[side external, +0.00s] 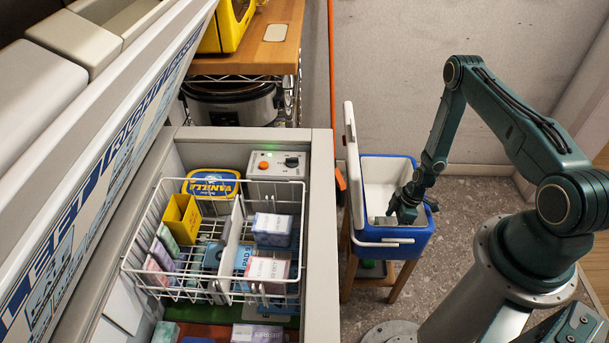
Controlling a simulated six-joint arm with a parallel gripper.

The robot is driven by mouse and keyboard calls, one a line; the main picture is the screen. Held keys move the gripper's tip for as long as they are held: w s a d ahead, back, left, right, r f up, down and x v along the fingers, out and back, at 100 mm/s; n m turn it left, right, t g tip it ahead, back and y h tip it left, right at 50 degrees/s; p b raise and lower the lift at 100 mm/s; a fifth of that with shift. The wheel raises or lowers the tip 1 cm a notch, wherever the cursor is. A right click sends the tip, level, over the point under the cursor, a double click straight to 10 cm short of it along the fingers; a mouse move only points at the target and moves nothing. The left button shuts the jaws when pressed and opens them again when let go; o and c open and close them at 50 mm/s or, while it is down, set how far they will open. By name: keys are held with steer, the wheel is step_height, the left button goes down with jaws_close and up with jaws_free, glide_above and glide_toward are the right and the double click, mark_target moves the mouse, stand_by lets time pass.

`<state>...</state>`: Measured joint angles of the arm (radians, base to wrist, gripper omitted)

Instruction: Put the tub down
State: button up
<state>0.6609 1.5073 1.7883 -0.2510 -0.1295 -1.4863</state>
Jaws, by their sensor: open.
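A yellow and blue tub marked VANILLA (212,183) lies at the back left of the wire basket area in the open chest freezer, label up. The basket's rim crosses close to it; I cannot tell whether it rests in the basket or behind it. My gripper (404,214) points down inside the mouth of the blue cooler box (395,244), well to the right of the tub. It is open, and I see no tub between its fingers. The cooler's floor is partly hidden by my gripper and the front wall.
The white wire basket (221,293) holds several boxes and a yellow container (181,219). The freezer's right wall (322,230) stands between basket and cooler. The cooler's white lid (353,165) is raised on its left side. A slow cooker (231,103) stands behind.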

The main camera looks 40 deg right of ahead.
steer(key=v, duration=1.1)
steer(key=shift+r, duration=0.2)
stand_by(0.4)
steer(key=w+a+r+m+h, duration=0.1)
steer(key=w+a+r, duration=0.1)
steer(key=r, duration=0.8)
steer(key=w+a+r+m+t, duration=0.1)
steer(key=w+a+r, duration=0.15)
steer(key=r, duration=0.85)
steer(key=w+a+r+m+h, duration=0.1)
steer(key=w+a+r, duration=0.15)
steer(key=r, duration=0.75)
steer(key=s+a+r+m+t, duration=0.1)
steer(key=s+a+r+m, duration=0.2)
steer(key=s+a+r, duration=0.2)
steer(key=s+a+r+m+t, duration=0.2)
steer(key=s+a+r, duration=0.4)
steer(key=s+r, duration=0.6)
steer(key=shift+s+a+r+m, duration=0.25)
steer(key=shift+s+m, duration=0.25)
steer(key=shift+s, duration=0.45)
